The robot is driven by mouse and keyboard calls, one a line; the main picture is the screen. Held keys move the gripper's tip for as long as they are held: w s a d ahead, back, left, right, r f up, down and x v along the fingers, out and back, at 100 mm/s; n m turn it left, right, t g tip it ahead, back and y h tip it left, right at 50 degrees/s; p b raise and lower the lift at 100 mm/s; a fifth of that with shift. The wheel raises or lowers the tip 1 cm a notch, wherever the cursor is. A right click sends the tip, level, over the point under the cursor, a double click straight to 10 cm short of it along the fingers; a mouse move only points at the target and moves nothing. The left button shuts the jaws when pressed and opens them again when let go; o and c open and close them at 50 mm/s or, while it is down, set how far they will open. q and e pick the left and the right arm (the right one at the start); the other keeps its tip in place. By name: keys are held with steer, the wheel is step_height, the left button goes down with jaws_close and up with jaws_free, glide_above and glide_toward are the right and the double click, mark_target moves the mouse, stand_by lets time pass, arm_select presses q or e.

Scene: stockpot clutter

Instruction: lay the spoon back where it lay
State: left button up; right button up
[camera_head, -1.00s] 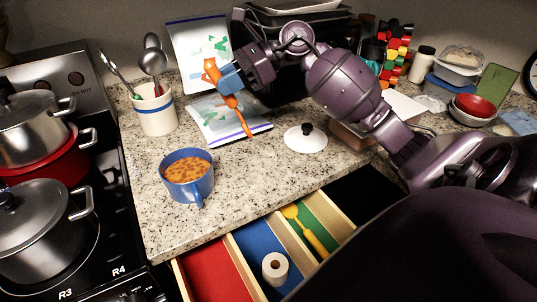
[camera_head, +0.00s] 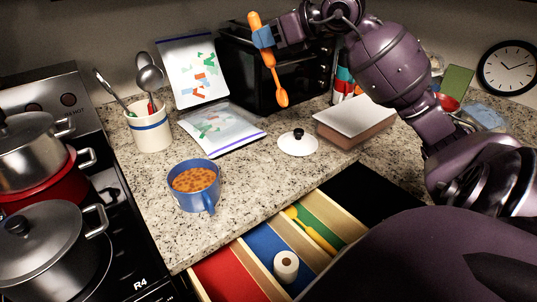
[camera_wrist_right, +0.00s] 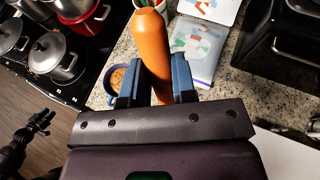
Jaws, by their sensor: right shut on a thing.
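My right gripper (camera_head: 262,38) is shut on the handle of an orange spoon (camera_head: 281,98). It holds the spoon in the air in front of the black oven, handle end up and bowl hanging down. In the right wrist view the orange handle (camera_wrist_right: 151,45) stands between the two blue fingers (camera_wrist_right: 156,82). A dark part that looks like my left gripper (camera_wrist_right: 38,122) shows at the left of the wrist view, too small to tell its state. The head view does not show it.
An open drawer has red (camera_head: 222,275), blue and green compartments, with a white roll (camera_head: 286,266) and a yellow utensil (camera_head: 318,236). A blue mug (camera_head: 207,192), utensil crock (camera_head: 150,135), white lid (camera_head: 298,146), bags (camera_head: 222,135) and a book-like block (camera_head: 355,118) stand on the counter.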

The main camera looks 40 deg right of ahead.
steer(key=shift+d+f, duration=0.1)
steer(key=shift+f, duration=0.15)
step_height(320, 180, down, 20)
steer(key=b, duration=0.1)
steer(key=shift+r, duration=0.15)
stand_by(0.4)
steer(key=o, duration=0.9)
steer(key=shift+o, duration=0.2)
steer(key=v, duration=1.2)
